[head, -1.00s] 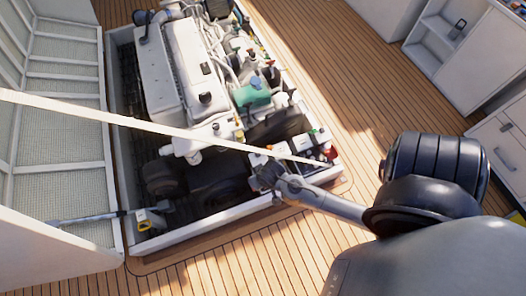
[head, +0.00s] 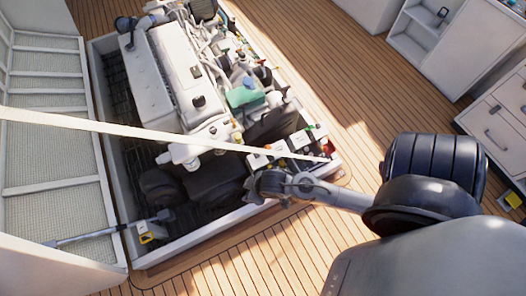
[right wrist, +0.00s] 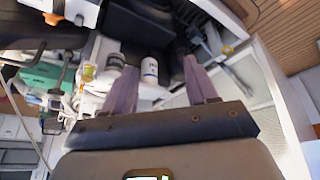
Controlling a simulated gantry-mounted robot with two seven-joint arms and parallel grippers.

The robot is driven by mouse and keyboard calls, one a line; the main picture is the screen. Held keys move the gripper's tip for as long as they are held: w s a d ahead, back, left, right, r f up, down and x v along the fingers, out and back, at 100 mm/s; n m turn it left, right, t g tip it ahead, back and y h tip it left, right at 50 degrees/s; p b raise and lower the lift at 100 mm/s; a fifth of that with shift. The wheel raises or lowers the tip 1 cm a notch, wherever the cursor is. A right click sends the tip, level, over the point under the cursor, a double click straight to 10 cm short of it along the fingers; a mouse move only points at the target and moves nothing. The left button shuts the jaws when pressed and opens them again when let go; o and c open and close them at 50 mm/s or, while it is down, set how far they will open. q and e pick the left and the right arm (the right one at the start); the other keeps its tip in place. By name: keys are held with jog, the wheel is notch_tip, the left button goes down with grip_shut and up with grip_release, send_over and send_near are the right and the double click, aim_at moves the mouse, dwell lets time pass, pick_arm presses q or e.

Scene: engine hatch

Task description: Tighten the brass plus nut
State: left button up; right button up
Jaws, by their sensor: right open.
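I cannot make out the brass plus nut in either view. White-topped boxes, which look like batteries (head: 300,141), sit at the near right corner of the engine hatch, with small red and green parts on top. My right gripper (head: 258,186) is over the near edge of the hatch, left of these boxes; its fingertips are hard to see there. In the right wrist view its two fingers (right wrist: 160,82) are spread apart with nothing held. White cylinders (right wrist: 149,70) show beyond and between them. My left gripper is not in view.
The engine (head: 180,70) fills the open hatch, whose white rim (head: 215,228) stands above the wooden deck (head: 270,260). A raised hatch cover (head: 50,150) is at left, with a strut (head: 95,231). A pale bar (head: 150,130) crosses the view. White cabinets (head: 490,125) stand at right.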

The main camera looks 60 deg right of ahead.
jog(key=w+d+f+m+b, duration=0.1)
jog(key=d+f+b, duration=0.55)
jog(key=f, duration=0.55)
jog(key=d+f+b, duration=0.6)
jog(key=d+f, duration=0.2)
jog(key=f, duration=0.4)
jog(key=w+d+f+m+b, duration=0.1)
jog(key=d+f+b, duration=0.55)
jog(key=f, duration=0.55)
jog(key=b+x, duration=0.5)
jog(key=x, duration=0.3)
jog(key=shift+a+r, duration=0.1)
jog(key=shift+w+f+b, duration=0.35)
jog(key=shift+f+b, duration=0.3)
